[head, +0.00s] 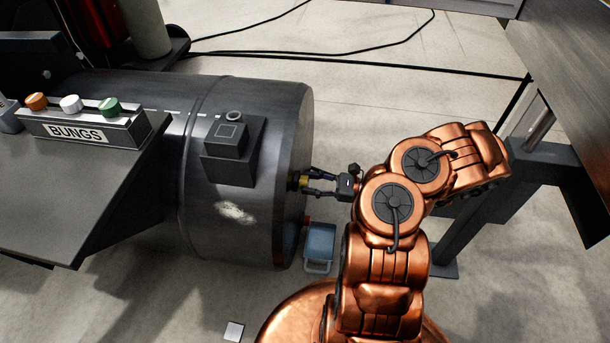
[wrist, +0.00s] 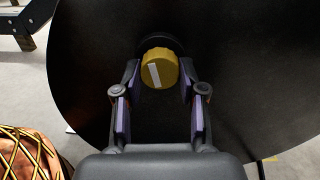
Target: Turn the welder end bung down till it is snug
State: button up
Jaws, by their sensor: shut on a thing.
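The yellow bung (wrist: 158,72) sits in a dark ring on the flat end of the dark drum-like float (head: 262,130). It has a pale stripe across its face, tilted a little from upright in the wrist view. In the head view the yellow bung (head: 303,180) shows small at the float's right end. My gripper (wrist: 160,80) is shut on it, one finger on each side. My gripper (head: 311,182) reaches it from the right in the head view. The bung's thread and seat are hidden, so I cannot tell how tight it is.
A holder marked BUNGS (head: 76,132) carries an orange, a white and a green bung on a dark table (head: 75,190) at left. A grey stand (head: 470,212) is at right. Cables cross the floor behind.

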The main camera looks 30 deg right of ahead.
jog(key=shift+m+p, duration=0.55)
jog(key=shift+m, duration=0.15)
jog(key=m+p, duration=1)
jog(key=m, duration=0.2)
